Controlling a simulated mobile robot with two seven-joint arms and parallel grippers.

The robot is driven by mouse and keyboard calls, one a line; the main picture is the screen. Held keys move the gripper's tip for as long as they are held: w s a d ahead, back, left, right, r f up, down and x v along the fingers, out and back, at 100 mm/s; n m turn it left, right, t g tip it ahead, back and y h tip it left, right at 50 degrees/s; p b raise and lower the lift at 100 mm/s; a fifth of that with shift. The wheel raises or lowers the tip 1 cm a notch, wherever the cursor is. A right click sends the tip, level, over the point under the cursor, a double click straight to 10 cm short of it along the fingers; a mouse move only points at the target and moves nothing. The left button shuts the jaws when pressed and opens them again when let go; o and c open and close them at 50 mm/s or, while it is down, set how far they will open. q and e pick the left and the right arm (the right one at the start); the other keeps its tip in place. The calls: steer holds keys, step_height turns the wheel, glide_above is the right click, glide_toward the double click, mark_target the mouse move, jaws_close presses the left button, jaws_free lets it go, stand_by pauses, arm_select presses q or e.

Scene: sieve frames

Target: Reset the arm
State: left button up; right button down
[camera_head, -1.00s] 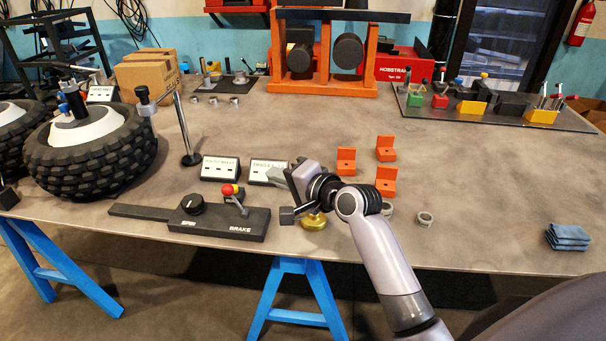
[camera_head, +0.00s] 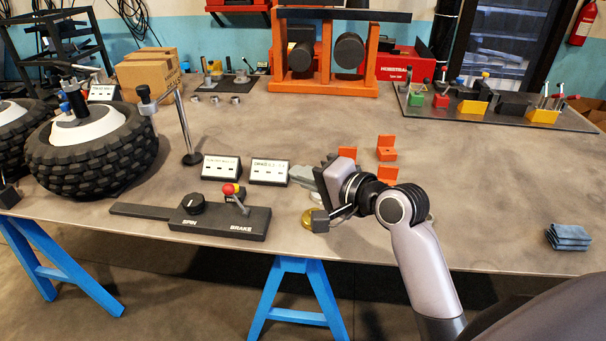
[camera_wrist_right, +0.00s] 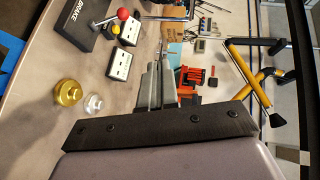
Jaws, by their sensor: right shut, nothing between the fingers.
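My right arm reaches in from the lower right of the head view. Its gripper (camera_head: 302,174) is shut and empty, held over the bench and pointing left and away, just right of two white-faced label boxes. In the right wrist view the grey fingers (camera_wrist_right: 156,78) lie together with nothing between them. A brass knob-like piece (camera_head: 308,219) is below and beside the gripper, partly hidden by it; it also shows in the wrist view (camera_wrist_right: 68,92). My left gripper is not in view.
Orange brackets (camera_head: 386,150) stand behind the wrist. A thin post (camera_head: 187,130) and a knobbly tyre (camera_head: 90,155) are left. Blue cloths (camera_head: 567,237) lie right. The right-middle bench is clear.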

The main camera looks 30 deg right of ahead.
steer(key=s+a+f+n+g+h, duration=0.1)
steer(key=s+f+n+g, duration=0.1)
steer(key=s+f+n, duration=0.5)
steer(key=s+a+f+n+g+h, duration=0.1)
steer(key=s+f+n, duration=0.6)
steer(key=s+f, duration=0.7)
step_height(320, 180, down, 8)
steer(key=shift+s+a+g+h, duration=0.2)
steer(key=shift+a+g+h, duration=0.15)
steer(key=shift+h, duration=0.35)
